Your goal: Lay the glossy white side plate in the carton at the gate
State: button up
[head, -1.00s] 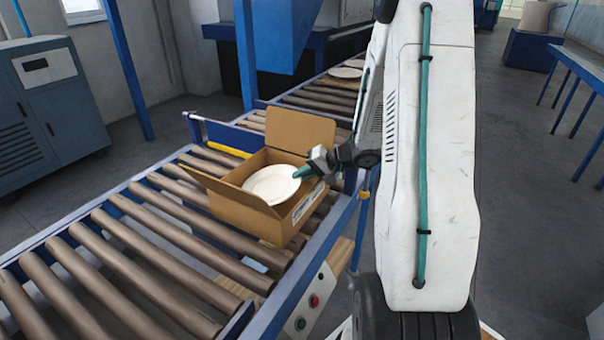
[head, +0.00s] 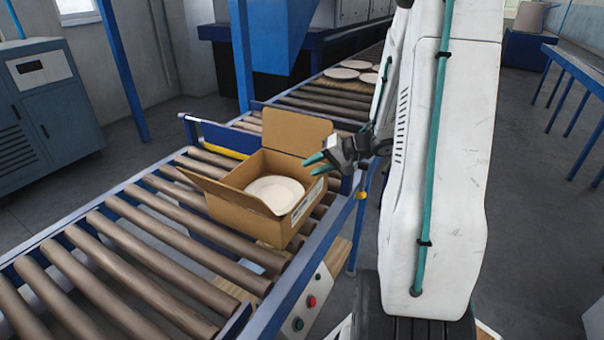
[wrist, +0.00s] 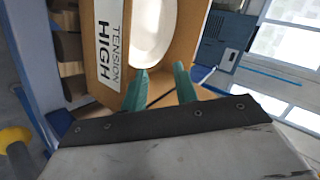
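The white plate (head: 275,194) lies inside the open cardboard carton (head: 242,204), low between its walls. The carton stands on the roller conveyor by the blue and yellow gate (head: 220,146). My gripper (head: 312,165) is just above and right of the carton, with its two green fingers apart and nothing between them. In the wrist view the open fingers (wrist: 160,90) are near the carton wall marked "TENSION HIGH" (wrist: 107,40). Part of the plate (wrist: 153,35) shows beyond that wall, apart from the fingers.
Several other plates (head: 342,73) lie on the rollers farther back, partly hidden by my arm. The carton's flaps stand open at its left (head: 205,185) and back (head: 295,132). The near rollers (head: 110,250) are clear. A control panel with buttons (head: 312,301) is on the conveyor's side.

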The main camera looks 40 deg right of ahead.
jog(key=v, duration=0.6)
jog(key=w+r+n+t+h, duration=0.2)
jog(key=w+r+h, duration=0.3)
jog(key=w+r, duration=0.15)
jog(key=s+a+r+g+h, duration=0.2)
jog(key=s+a+r+h, duration=0.15)
jog(key=r+h, duration=0.4)
jog(key=s+a+f+n+g+y, duration=0.1)
jog(key=s+a+n+g+y, duration=0.5)
jog(key=s+a, duration=1.7)
jog(key=shift+a+f+g, duration=0.3)
jog(key=shift+a+g, duration=0.35)
jog(key=shift+g, duration=0.35)
jog(key=shift+y, duration=0.25)
